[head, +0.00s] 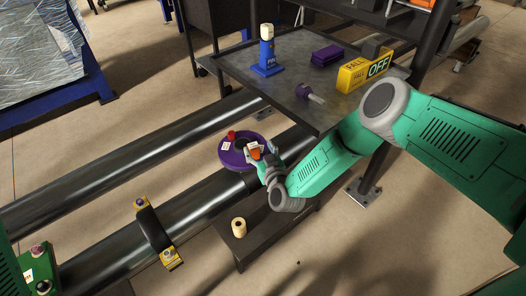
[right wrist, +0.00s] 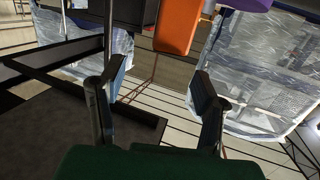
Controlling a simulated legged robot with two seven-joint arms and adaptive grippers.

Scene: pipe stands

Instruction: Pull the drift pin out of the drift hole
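A purple ring-shaped flange (head: 232,156) sits at the pipe, with a dark opening in its middle. A small orange piece (head: 255,150), which looks like the drift pin's head, is at its right side. An orange block (right wrist: 178,27) shows at the top of the right wrist view, with a purple edge (right wrist: 270,4) beside it. My right gripper (head: 264,158) is close to the flange's right side. In the right wrist view its two fingers (right wrist: 158,92) stand wide apart with nothing between them; the orange block is beyond the tips. The drift hole itself is not clear. My left gripper is out of view.
A dark table (head: 250,92) holds a blue-and-white bottle (head: 267,50), a purple-handled tool (head: 308,92), a purple block (head: 327,55) and a yellow OFF sign (head: 363,71). A yellow-black clamp (head: 154,230) is on the near pipe. A cream roll (head: 238,227) stands on a low stand.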

